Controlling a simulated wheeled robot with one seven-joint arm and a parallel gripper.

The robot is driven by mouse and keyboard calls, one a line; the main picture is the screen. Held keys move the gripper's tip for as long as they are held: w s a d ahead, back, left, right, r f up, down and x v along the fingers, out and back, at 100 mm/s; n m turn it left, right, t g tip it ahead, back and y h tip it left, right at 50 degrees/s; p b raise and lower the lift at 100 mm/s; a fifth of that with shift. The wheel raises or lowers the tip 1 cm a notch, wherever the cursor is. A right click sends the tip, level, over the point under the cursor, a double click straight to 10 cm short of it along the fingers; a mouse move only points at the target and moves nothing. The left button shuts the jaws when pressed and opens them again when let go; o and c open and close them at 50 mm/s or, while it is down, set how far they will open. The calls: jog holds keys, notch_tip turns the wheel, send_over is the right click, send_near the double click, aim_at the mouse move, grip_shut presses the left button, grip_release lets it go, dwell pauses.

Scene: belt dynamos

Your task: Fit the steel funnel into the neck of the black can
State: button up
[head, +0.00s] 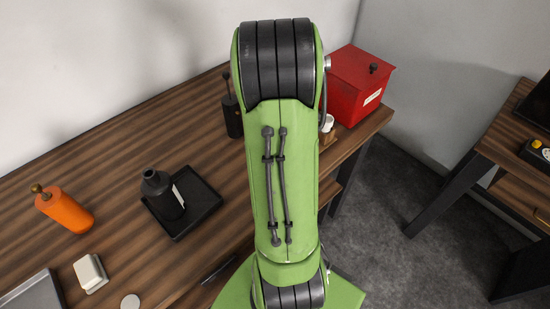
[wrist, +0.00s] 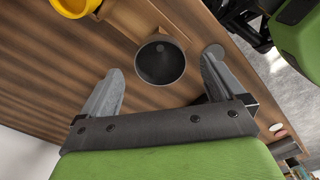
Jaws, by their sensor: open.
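The black can (head: 165,195) stands upright on a black tray (head: 207,205) on the wooden bench, left of my arm in the head view. In the wrist view, a round grey metal mouth with a dark inside, which looks like the steel funnel (wrist: 160,62), lies between the fingers of my gripper (wrist: 161,66). The fingers are open, with a visible gap on each side of the funnel. My arm hides the gripper and the funnel in the head view. How far the fingertips are above or below the rim is hard to tell.
An orange bottle (head: 64,208), a white block (head: 91,273) and a grey tray (head: 35,295) are on the left. A red box (head: 358,85) stands at the bench's far right end. A dark bottle (head: 232,115) is by my arm. A yellow object (wrist: 76,6) shows in the wrist view.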

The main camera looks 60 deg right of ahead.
notch_tip(320, 180, down, 6)
jog(key=shift+r+b, duration=0.25)
jog(key=shift+b, duration=0.1)
jog(key=c, duration=1.1)
jog(key=shift+r+p, duration=1.85)
jog(key=shift+r, duration=0.55)
jog(key=shift+c, duration=0.2)
